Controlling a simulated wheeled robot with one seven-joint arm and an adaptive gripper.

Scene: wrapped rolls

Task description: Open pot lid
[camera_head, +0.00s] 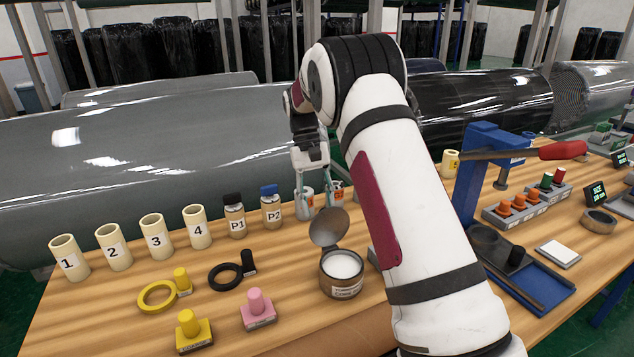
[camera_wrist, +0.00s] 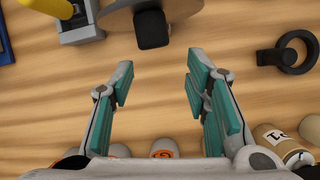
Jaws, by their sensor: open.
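The small round metal pot (camera_head: 342,273) stands on the wooden table with white contents showing. Its lid (camera_head: 329,227) is raised and tilted back at the pot's far edge. In the wrist view, part of the lid shows as a brownish disc (camera_wrist: 118,17) at the top edge, with a dark block-shaped knob (camera_wrist: 152,29) on it. My gripper (camera_head: 315,190) is beyond the lid in the head view, pointing down. In the wrist view my gripper (camera_wrist: 160,88) is open and empty, its teal pads apart over bare table. The lid lies outside the pads.
Bottles P1 (camera_head: 235,216) and P2 (camera_head: 271,207) and numbered cups (camera_head: 155,237) stand left of my gripper. A black ring (camera_head: 226,276) and a pink stamp (camera_head: 258,308) lie left of the pot. A blue press (camera_head: 480,175) stands right. My arm hides some table.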

